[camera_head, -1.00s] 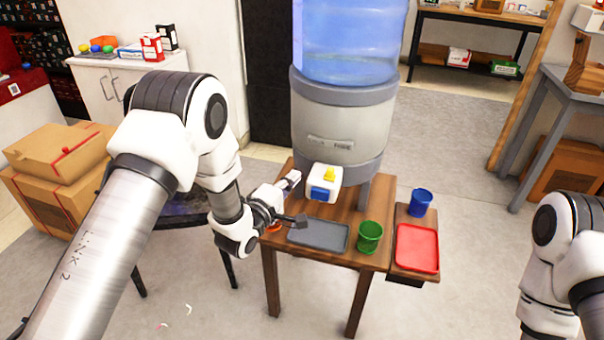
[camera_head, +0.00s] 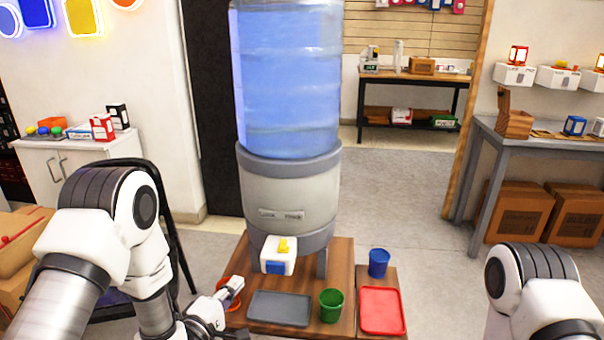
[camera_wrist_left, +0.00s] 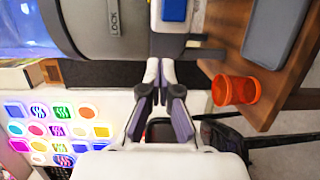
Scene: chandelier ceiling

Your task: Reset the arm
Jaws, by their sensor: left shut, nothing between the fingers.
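My left gripper (camera_head: 236,310) is shut and empty. It is at the left edge of the wooden table, by an orange cup (camera_head: 232,299) that it partly hides. In the left wrist view its fingers (camera_wrist_left: 163,72) meet with nothing between them. The orange cup (camera_wrist_left: 236,90) is apart from them there, to the right. My left arm (camera_head: 110,235) comes in from the left, bent at the elbow. My right arm (camera_head: 535,290) shows only in part at the lower right; its gripper is out of view.
A water dispenser (camera_head: 290,190) with a white tap block (camera_head: 277,255) stands on the table (camera_head: 342,265). A grey tray (camera_head: 279,308), green cup (camera_head: 331,304), blue cup (camera_head: 378,262) and red tray (camera_head: 382,310) are nearby. A chair (camera_head: 178,225) stands behind my left arm.

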